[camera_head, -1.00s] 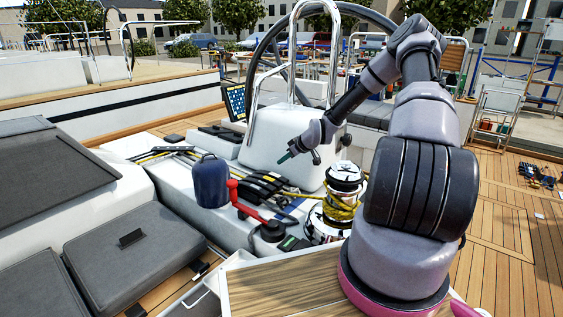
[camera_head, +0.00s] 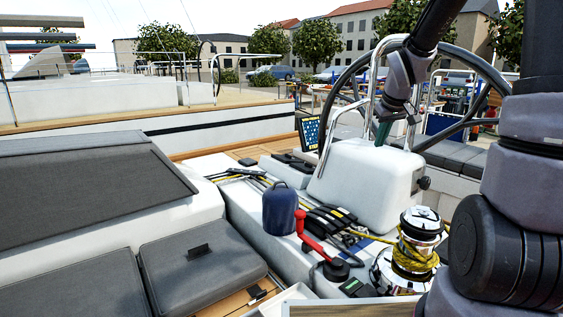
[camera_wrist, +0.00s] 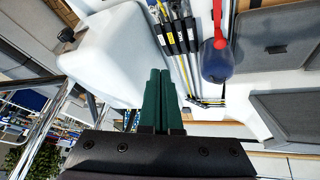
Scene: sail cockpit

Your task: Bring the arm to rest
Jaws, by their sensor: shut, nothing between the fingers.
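My arm shows at the right of the head view, with its forearm coming down from the top edge. My gripper (camera_head: 381,141) points downward over the white pedestal (camera_head: 362,178), in front of the steering wheel. In the wrist view its green fingers (camera_wrist: 160,75) lie side by side, shut and empty. I cannot tell whether the fingertips touch the pedestal in the head view; the wrist view shows them clear of things.
The wheel (camera_head: 345,85) and a steel rail (camera_head: 343,122) stand close by the gripper. Grey cushions (camera_head: 200,265) lie at left.

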